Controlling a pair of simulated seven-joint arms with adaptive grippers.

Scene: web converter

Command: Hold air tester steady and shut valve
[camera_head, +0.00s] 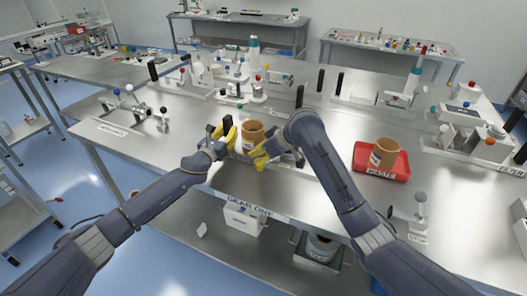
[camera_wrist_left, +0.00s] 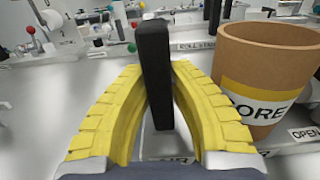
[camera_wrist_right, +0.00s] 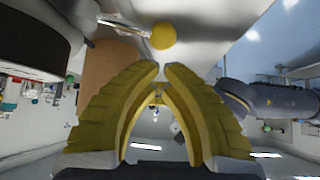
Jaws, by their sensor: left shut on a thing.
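My left gripper (camera_head: 228,133) is shut on an upright black post (camera_wrist_left: 155,60), which stands between its yellow fingers in the left wrist view. The post looks like a handle; I cannot tell for sure that it belongs to the air tester. My right gripper (camera_head: 262,153) is low, just right of a brown core (camera_head: 252,130). In the right wrist view its fingertips (camera_wrist_right: 163,70) are close together, and a yellow ball (camera_wrist_right: 162,35) is just beyond them. Whether they hold anything is unclear. The tester's body and the valve are mostly hidden by my right arm and gripper.
The labelled core (camera_wrist_left: 268,55) stands close to the right of the post, with an "OPEN" label (camera_wrist_left: 306,134) beside it. A red tray (camera_head: 397,169) with another brown core (camera_head: 385,152) is to the right.

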